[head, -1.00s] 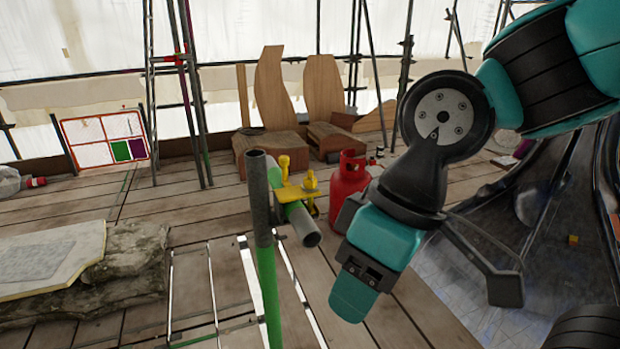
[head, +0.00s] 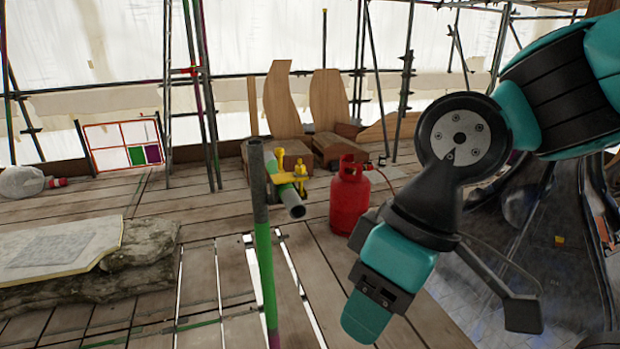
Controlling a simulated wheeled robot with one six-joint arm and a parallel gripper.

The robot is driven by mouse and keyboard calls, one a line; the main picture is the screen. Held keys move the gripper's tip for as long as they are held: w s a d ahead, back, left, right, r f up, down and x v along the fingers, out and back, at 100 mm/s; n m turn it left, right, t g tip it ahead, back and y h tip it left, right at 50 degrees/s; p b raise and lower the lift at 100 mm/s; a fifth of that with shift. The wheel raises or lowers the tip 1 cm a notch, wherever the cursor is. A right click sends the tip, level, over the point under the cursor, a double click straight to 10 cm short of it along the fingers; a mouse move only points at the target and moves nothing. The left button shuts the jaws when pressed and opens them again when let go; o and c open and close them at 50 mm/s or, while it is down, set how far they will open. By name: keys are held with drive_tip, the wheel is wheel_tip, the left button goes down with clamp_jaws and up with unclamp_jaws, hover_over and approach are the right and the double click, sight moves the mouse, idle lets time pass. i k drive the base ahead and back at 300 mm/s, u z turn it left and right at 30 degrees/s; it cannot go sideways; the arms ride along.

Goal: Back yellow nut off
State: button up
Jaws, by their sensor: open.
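A yellow coupler (head: 288,179) sits where a short grey tube (head: 293,204) meets an upright pole (head: 265,250), which is grey on top and green below. Yellow bolt-and-nut parts stand up from the coupler, one on its left (head: 281,160) and one on its right (head: 302,172). Which of them is the task's nut, and its threads, are too small to tell. My gripper (head: 367,315) is at the end of the teal and black arm, lower and to the right of the coupler, apart from it. It appears empty. Its jaws are hard to make out.
A red gas cylinder (head: 349,200) with a hose stands behind and right of the coupler. A stone slab (head: 90,255) lies on the left planks. Wooden boards (head: 283,100) and scaffold tubes stand behind. The deck has open gaps below the pole.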

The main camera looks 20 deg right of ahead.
sight(300, 172)
drive_tip(key=z, duration=0.3)
drive_tip(key=i, duration=1.1)
drive_tip(key=u, duration=0.3)
